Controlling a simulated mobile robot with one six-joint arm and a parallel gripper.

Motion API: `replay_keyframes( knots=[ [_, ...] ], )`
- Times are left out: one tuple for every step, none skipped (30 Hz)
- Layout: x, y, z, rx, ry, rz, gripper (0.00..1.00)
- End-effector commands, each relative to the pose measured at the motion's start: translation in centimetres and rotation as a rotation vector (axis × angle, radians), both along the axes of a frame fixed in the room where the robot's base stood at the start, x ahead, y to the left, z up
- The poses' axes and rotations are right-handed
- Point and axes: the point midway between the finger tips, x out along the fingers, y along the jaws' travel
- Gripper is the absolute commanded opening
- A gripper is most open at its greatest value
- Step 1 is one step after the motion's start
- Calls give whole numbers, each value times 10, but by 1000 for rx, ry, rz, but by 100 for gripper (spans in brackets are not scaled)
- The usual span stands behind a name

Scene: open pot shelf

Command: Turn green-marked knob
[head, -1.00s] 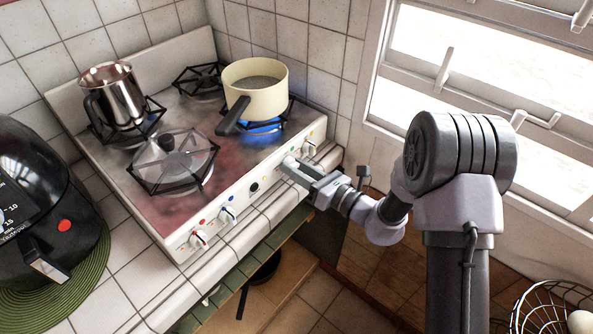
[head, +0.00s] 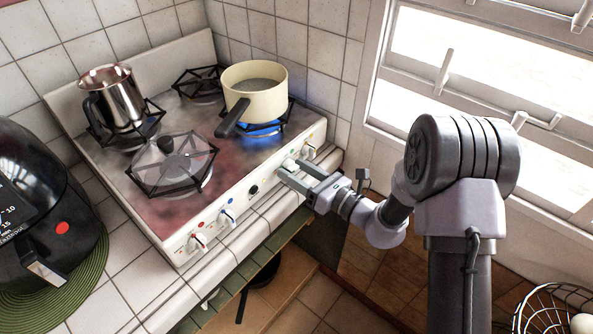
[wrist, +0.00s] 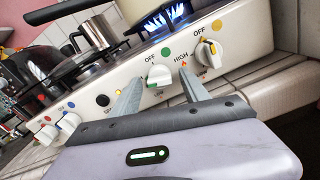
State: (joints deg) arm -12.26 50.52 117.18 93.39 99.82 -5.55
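The green-marked knob (wrist: 158,75) is white and sits below a green dot on the stove's white front panel, with OFF and HIGH lettering around it. In the head view the knob (head: 290,164) is at the panel's right part, beside the fingertips. My gripper (wrist: 160,73) is open, one finger on each side of the knob, with visible gaps between them. In the head view my gripper (head: 289,166) reaches the panel from the right. Blue flame (head: 262,127) burns under the cream pot (head: 255,88).
A yellow-marked knob (wrist: 208,50) is close right of my right finger. Red-marked (head: 197,242) and blue-marked (head: 228,216) knobs are farther left. A steel pitcher (head: 115,95) and glass lid (head: 180,158) stand on the stove. A black air fryer (head: 30,200) is at left.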

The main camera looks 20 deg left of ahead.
Motion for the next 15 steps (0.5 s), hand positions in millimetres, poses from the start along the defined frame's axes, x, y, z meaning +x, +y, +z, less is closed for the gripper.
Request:
replay_keyframes(
  knots=[
    [0,0,0,0,0,0,53],
    [0,0,0,0,0,0,53],
    [0,0,0,1,0,0,53],
    [0,0,0,1,0,0,53],
    [0,-1,0,1,0,0,53],
    [-1,-3,0,0,0,-1,53],
    [-1,-5,1,0,0,-2,53],
    [-3,-8,1,-1,1,-2,53],
    [-5,-15,1,0,2,-3,53],
    [-7,-21,2,-1,1,-4,53],
    [-10,-27,2,0,3,-4,53],
    [-14,-37,2,1,3,-5,53],
    [-17,-46,3,0,3,-6,53],
    [-21,-55,3,1,4,-6,53],
    [-26,-68,3,-1,3,-7,53]
  ],
)
